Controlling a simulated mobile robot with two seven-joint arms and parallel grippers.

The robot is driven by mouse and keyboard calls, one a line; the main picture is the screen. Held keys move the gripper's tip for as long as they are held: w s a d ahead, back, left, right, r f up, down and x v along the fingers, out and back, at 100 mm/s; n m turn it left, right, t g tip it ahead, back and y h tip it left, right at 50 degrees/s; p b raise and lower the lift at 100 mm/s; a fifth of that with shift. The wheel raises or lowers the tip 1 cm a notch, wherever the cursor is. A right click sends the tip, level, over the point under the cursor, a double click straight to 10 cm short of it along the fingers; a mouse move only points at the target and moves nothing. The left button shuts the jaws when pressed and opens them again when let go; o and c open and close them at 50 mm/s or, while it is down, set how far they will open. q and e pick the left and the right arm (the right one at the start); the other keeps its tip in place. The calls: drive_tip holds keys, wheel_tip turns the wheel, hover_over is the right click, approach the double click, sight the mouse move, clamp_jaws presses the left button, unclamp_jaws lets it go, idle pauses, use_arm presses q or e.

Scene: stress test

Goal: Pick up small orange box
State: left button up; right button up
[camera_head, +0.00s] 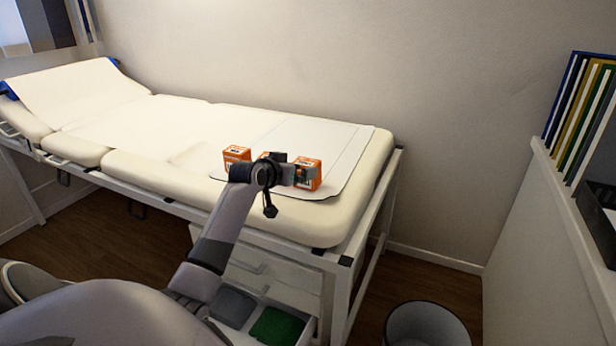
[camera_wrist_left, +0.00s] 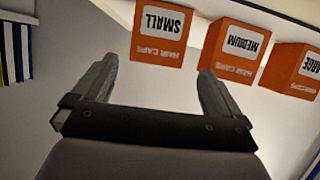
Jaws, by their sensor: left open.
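The small orange box (camera_wrist_left: 160,35), labelled SMALL and upside down in the left wrist view, lies just beyond the fingertips and lines up with the gap between them. In the head view it is the rightmost orange box (camera_head: 313,166), partly hidden by my gripper. My left gripper (camera_head: 298,174) is open and empty; its two spread fingers show in the left wrist view (camera_wrist_left: 157,76). I cannot tell the exact distance to the box. My right gripper is not in view.
An orange MEDIUM box (camera_wrist_left: 235,50) and a LARGE box (camera_wrist_left: 292,70) stand in a row beside the small one. All rest on a pale mat (camera_head: 352,150) on the cream examination bed (camera_head: 135,165). A wall is behind; a drawer below stands open, beside a bin (camera_head: 428,322).

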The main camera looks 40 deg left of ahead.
sight(304, 188)
use_arm(q)
drive_tip(key=shift+x, duration=0.9)
drive_tip(key=b+x, duration=0.1)
drive_tip(key=x, duration=0.2)
drive_tip(key=shift+d, duration=0.2)
drive_tip(key=shift+w+a+f+b, duration=0.15)
drive_tip(key=shift+w+f+b, duration=0.1)
drive_tip(key=shift+w+b, duration=0.25)
drive_tip(key=shift+w, duration=0.1)
drive_tip(key=c, duration=1)
